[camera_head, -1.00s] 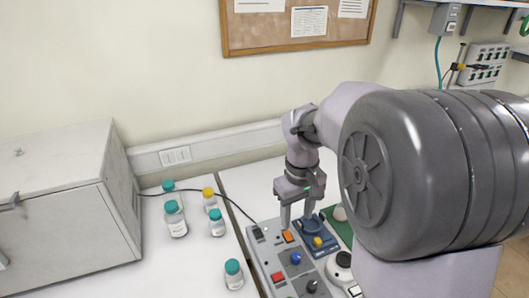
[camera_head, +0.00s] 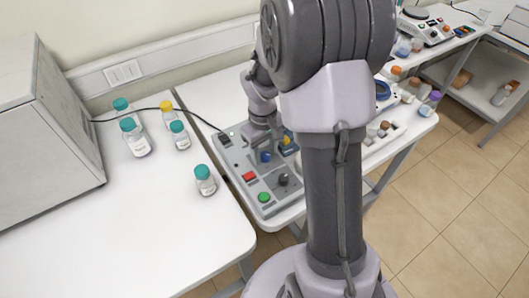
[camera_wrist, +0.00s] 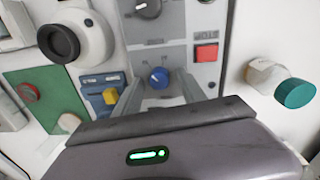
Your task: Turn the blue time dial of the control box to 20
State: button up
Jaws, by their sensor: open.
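The control box (camera_head: 236,152) is a grey panel on the white table in the head view. Its blue time dial (camera_head: 266,157) is small and round, close by my gripper (camera_head: 259,146). In the wrist view, the blue dial (camera_wrist: 159,77) shows with a pale pointer mark, and my gripper (camera_wrist: 159,92) has its two fingers apart on either side of it. The gripper is open and holds nothing. Whether the fingers touch the dial cannot be told. The scale numbers around the dial are too small to read.
The box also carries a red button (camera_head: 248,176), a black dial (camera_head: 283,180) and a green button (camera_head: 264,197). A blue device with a yellow knob (camera_wrist: 109,96) sits close beside it. Several capped bottles (camera_head: 205,180) stand to the left. A black cable (camera_head: 192,113) runs behind.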

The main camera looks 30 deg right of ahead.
grip_shut()
dwell(0.3)
jog(key=m, duration=0.6)
jog(key=shift+d+b, duration=0.1)
jog(key=shift+b, duration=0.25)
jog(key=m+b, duration=0.1)
jog(key=m, duration=0.4)
jog(key=shift+m, duration=0.3)
grip_release()
